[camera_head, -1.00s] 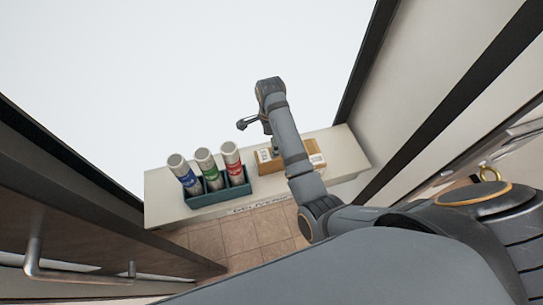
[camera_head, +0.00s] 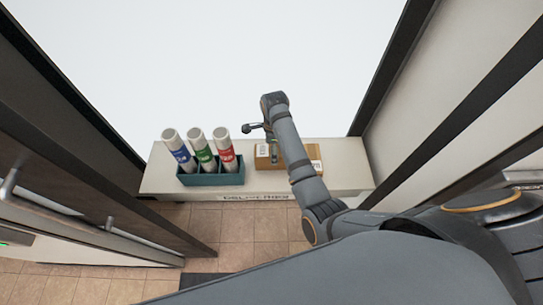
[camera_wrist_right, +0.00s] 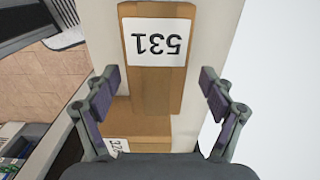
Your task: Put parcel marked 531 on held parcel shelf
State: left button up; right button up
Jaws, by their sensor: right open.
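The parcel marked 531 (camera_wrist_right: 155,70) is a brown box with a white label, upside down in the right wrist view. It lies between and beyond the fingertips of my right gripper (camera_wrist_right: 160,85), which is open and empty. A second brown parcel (camera_wrist_right: 135,125), its label partly hidden and starting with 32, sits nearer the wrist. In the head view, brown boxes (camera_head: 293,154) lie on a pale ledge (camera_head: 345,178) under my right gripper (camera_head: 263,138); their numbers are too small to read there. My left gripper and the held parcel shelf are not recognisable in these views.
A teal holder (camera_head: 212,179) with three tubes, blue, green and red banded, stands on the ledge left of the boxes. A dark door (camera_head: 90,150) with a handle is at the left. A pale wall (camera_head: 430,110) is at the right. Tiled floor (camera_head: 235,230) lies in front.

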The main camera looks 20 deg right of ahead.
jog(key=shift+s+a+f, duration=0.1)
jog(key=shift+f, duration=0.3)
jog(key=f, duration=0.2)
jog(key=f+p, duration=0.1)
jog(key=f, duration=0.1)
jog(key=shift+a, duration=0.4)
jog(key=shift+f, duration=0.25)
jog(key=shift+c, duration=1)
grip_shut()
notch_tip(320, 180, up, 10)
jog(key=p, duration=1)
jog(key=shift+r+p, duration=0.1)
jog(key=shift+p, duration=0.25)
pick_arm(q)
notch_tip(320, 180, up, 11)
jog(key=s+d, duration=0.1)
jog(key=shift+s+r, duration=0.15)
jog(key=shift+s, duration=0.25)
